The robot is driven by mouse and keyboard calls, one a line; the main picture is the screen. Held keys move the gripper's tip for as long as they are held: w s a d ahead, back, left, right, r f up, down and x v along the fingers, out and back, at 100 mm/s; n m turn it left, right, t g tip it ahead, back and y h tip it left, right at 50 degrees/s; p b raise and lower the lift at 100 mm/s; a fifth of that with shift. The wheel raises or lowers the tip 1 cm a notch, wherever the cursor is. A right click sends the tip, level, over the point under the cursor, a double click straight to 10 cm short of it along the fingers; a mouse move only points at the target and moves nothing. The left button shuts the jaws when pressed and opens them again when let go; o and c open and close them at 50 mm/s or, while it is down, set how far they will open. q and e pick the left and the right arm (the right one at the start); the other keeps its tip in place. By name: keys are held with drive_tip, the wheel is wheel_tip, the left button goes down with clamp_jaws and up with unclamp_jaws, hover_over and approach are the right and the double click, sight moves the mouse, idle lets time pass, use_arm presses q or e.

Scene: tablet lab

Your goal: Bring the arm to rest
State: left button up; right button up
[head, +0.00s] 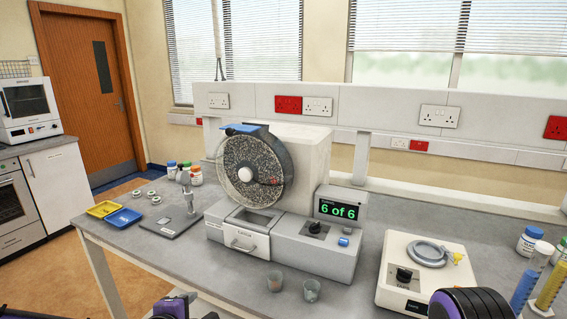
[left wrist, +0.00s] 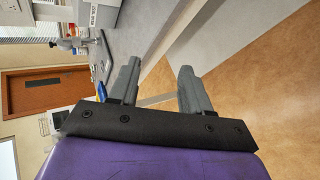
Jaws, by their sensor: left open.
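My left gripper (left wrist: 160,66) shows in the left wrist view with its two grey fingers apart and nothing between them. It is beside the bench's edge, with floor beyond the fingers. In the head view, a purple and black part of my left arm (head: 175,306) shows at the bottom edge, in front of the bench. At the bottom right, a purple and black part of my right arm (head: 470,304) shows; its gripper is out of view.
The grey bench (head: 190,270) carries a drum tester (head: 285,235) whose display reads "6 of 6". A white instrument (head: 400,300) is to the right, and yellow and blue trays (head: 124,217) are to the left.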

use_arm(q)
drive_tip(key=s+a+f+m+g+y, duration=0.1)
drive_tip(key=s+a+f+m+g, duration=0.2)
drive_tip(key=s+f, duration=0.55)
drive_tip(key=s+a+f+m+g+y, duration=0.15)
drive_tip(key=s+f+m, duration=0.3)
drive_tip(key=f, duration=0.75)
drive_tip(key=s+a+f+m+g, duration=0.1)
drive_tip(key=s+f, duration=0.3)
drive_tip(key=s, duration=0.4)
drive_tip(key=s+a+f+m+g+y, duration=0.1)
drive_tip(key=s+a+f+m+g, duration=0.1)
drive_tip(key=s, duration=0.6)
wheel_tip(320, 180, down, 3)
drive_tip(key=shift+a+r+m, duration=0.15)
drive_tip(key=shift+a+m, duration=0.7)
drive_tip(key=shift+a, duration=0.35)
